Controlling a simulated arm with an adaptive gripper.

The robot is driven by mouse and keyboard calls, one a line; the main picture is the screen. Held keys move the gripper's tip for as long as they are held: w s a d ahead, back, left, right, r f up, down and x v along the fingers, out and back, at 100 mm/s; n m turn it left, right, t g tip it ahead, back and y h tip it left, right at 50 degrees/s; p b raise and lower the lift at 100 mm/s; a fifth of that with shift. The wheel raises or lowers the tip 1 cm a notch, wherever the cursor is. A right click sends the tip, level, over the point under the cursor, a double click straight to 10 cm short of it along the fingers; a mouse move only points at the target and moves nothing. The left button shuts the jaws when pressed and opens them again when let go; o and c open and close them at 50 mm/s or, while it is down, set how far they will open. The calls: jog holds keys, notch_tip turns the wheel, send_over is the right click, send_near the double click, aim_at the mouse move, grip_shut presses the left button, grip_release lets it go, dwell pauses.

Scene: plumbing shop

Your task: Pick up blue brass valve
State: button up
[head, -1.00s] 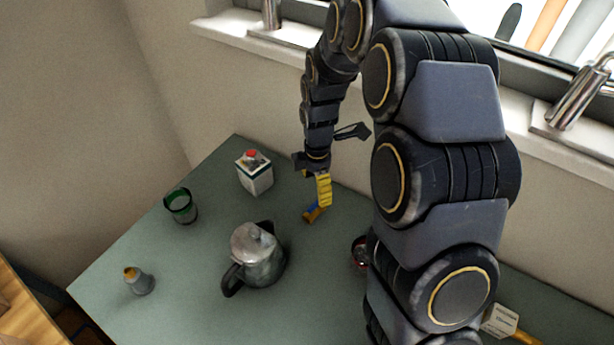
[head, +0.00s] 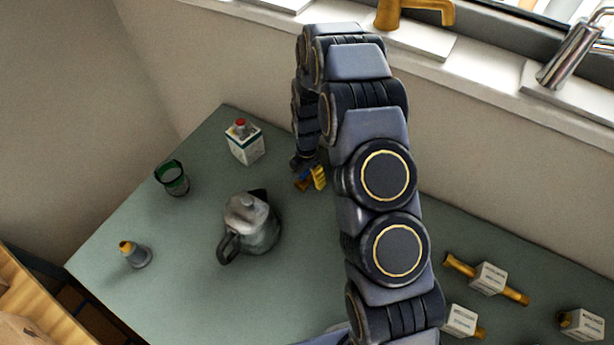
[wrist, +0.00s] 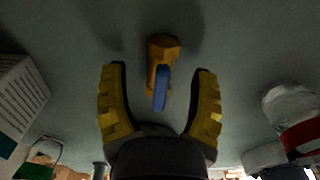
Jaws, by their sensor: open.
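The blue brass valve is a small brass body (wrist: 162,48) with a blue lever handle (wrist: 161,88). It lies on the green table. In the wrist view it sits between and slightly beyond the tips of my gripper (wrist: 158,70), whose yellow ridged fingers stand apart on either side of it. I cannot tell that either finger touches it. In the head view my gripper (head: 310,178) is low over the table at the back, beside the valve (head: 301,186), and my arm partly hides the area.
A metal kettle (head: 250,227) stands in front of the gripper. A white carton with a red cap (head: 244,144) is to its left, with a green glass (head: 172,178) and a small grey-and-yellow item (head: 134,254) further left. Boxed brass fittings (head: 487,279) lie at right. The wall is close behind.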

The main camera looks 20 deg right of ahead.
jog(key=shift+f, duration=0.5)
grip_shut()
jog(key=shift+r, duration=0.1)
